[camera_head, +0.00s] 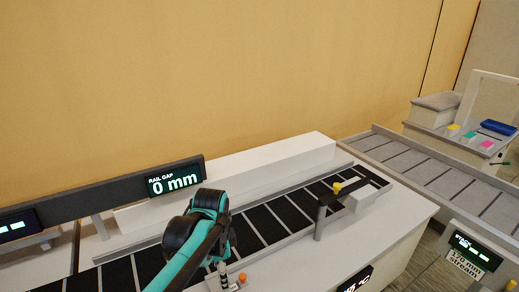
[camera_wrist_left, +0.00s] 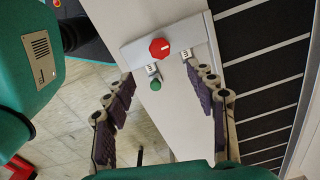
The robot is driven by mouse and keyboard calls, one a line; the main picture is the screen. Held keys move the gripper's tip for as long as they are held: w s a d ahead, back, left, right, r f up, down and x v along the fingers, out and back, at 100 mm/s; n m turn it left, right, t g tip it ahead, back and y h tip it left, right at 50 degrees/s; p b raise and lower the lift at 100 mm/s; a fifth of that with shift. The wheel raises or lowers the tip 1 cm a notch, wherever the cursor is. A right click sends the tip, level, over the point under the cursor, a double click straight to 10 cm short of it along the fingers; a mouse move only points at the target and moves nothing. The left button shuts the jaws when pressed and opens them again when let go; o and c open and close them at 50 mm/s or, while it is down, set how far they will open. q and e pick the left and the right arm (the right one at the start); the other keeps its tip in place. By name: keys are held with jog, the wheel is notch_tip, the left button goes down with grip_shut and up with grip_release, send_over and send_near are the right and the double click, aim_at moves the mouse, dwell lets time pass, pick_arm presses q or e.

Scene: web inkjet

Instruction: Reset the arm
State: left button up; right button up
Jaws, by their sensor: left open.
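My left arm (camera_head: 205,235), teal and black, comes up from the bottom of the head view and bends down over the front edge of the conveyor. In the left wrist view my left gripper (camera_wrist_left: 165,112) is open, its two dark-padded fingers wide apart with nothing between the pads. Beyond the fingertips, a red knob (camera_wrist_left: 160,48) and a green button (camera_wrist_left: 155,85) sit on a pale control panel. An orange-red knob (camera_head: 242,277) shows beside the arm in the head view. The gripper is mostly hidden there. My right gripper is in neither view.
The black slatted conveyor (camera_head: 262,224) runs alongside my arm, with a display reading 0 mm (camera_head: 174,180) behind it. A dark post (camera_head: 320,217) and a yellow knob (camera_head: 337,187) stand at its right end. A second conveyor (camera_head: 425,165) lies farther right.

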pick_arm(q)
jog(key=s+a+n+t, duration=0.4)
jog(key=s+n+t, duration=0.3)
jog(key=s+n, duration=0.3)
jog(key=n, duration=0.3)
jog(key=shift+s+f, duration=0.25)
